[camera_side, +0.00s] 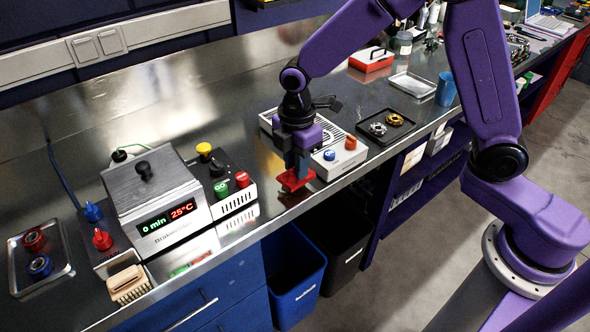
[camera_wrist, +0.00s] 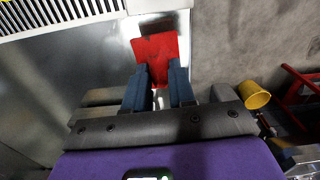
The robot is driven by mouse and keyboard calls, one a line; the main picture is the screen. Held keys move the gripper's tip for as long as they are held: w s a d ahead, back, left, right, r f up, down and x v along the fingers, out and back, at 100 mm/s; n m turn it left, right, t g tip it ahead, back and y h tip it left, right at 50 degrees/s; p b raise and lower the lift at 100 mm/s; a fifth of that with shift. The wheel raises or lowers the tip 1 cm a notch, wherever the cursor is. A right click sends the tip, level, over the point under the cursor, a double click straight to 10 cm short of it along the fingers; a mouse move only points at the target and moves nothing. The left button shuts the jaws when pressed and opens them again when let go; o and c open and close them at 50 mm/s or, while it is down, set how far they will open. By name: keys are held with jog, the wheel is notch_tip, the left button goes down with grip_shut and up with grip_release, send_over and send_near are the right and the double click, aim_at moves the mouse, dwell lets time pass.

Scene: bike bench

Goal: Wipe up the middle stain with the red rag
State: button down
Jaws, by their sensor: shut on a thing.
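In the side view my gripper (camera_side: 294,170) points down over the metal bench near its front edge. It is shut on the red rag (camera_side: 290,182), which sticks out below the fingertips, at or just above the bench top. In the wrist view the rag (camera_wrist: 154,45) spreads out beyond the blue fingers of my gripper (camera_wrist: 159,85). A dark smudge (camera_wrist: 156,22) shows at the rag's far edge; I cannot tell whether it is a stain. No stain shows clearly in the side view, where glare and my gripper cover part of the bench.
A control box with blue and orange knobs (camera_side: 340,158) stands close right of my gripper. A box with green and red buttons (camera_side: 233,188) stands to the left. A blue bin (camera_side: 294,280) and a black bin (camera_side: 338,250) stand below the front edge. Bare bench lies left of my gripper.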

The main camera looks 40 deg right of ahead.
jog(key=shift+r, duration=2.7)
jog(key=d+r+m, duration=0.2)
jog(key=d+m, duration=0.7)
jog(key=m, duration=0.2)
jog(key=w+d+r+m, duration=0.1)
jog(key=d+r+m, duration=0.2)
jog(key=d+m, duration=0.6)
jog(key=shift+w+d+r+m, duration=0.15)
jog(key=shift+w+d+m, duration=0.2)
jog(key=shift+m, duration=0.65)
jog(key=shift+s, duration=0.1)
